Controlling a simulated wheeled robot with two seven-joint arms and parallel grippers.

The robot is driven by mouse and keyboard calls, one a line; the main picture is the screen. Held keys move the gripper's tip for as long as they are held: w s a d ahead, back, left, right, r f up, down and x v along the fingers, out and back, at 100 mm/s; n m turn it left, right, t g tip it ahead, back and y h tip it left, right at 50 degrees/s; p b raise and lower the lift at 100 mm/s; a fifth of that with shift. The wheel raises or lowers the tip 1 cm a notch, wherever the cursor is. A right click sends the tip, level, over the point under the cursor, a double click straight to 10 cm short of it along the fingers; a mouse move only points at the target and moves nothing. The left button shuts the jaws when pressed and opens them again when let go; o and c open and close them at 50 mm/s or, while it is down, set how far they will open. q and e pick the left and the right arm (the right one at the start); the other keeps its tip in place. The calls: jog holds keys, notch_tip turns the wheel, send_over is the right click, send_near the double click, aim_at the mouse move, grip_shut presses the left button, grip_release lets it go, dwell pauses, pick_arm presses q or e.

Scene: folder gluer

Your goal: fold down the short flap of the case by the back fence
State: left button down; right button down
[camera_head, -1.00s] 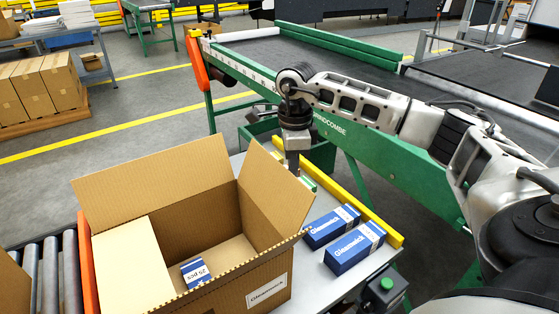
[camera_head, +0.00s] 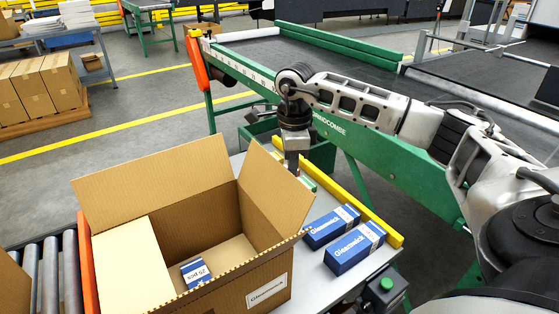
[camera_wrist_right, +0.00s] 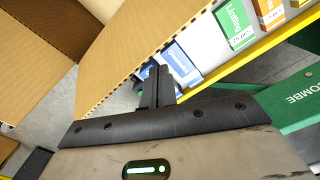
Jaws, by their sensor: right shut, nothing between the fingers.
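The open cardboard case (camera_head: 268,292) stands on the grey table with a Gleamwick label on its front. Its flap on the right (camera_head: 275,190), on the side toward the yellow fence (camera_head: 364,204), stands up and leans outward. A larger flap (camera_head: 150,185) stands up at the back left. My right gripper (camera_head: 293,170) is shut and empty, pointing down just outside the right flap's upper edge. In the right wrist view, its fingers (camera_wrist_right: 158,78) are close beside a cardboard flap (camera_wrist_right: 145,42); I cannot tell whether they touch. My left gripper is not in view.
A pale panel (camera_head: 130,268) covers the case's left part, and a small blue carton (camera_head: 195,272) lies inside. Two blue cartons (camera_head: 354,248) lie right of the case. A green conveyor frame (camera_head: 360,150) runs behind my right arm. Rollers (camera_head: 50,275) lie at left.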

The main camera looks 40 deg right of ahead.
aim_at(269, 188)
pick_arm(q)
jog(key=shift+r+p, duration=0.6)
pick_arm(e)
jog(key=a, duration=0.6)
jog(key=shift+w, duration=0.35)
jog(key=shift+a, duration=0.65)
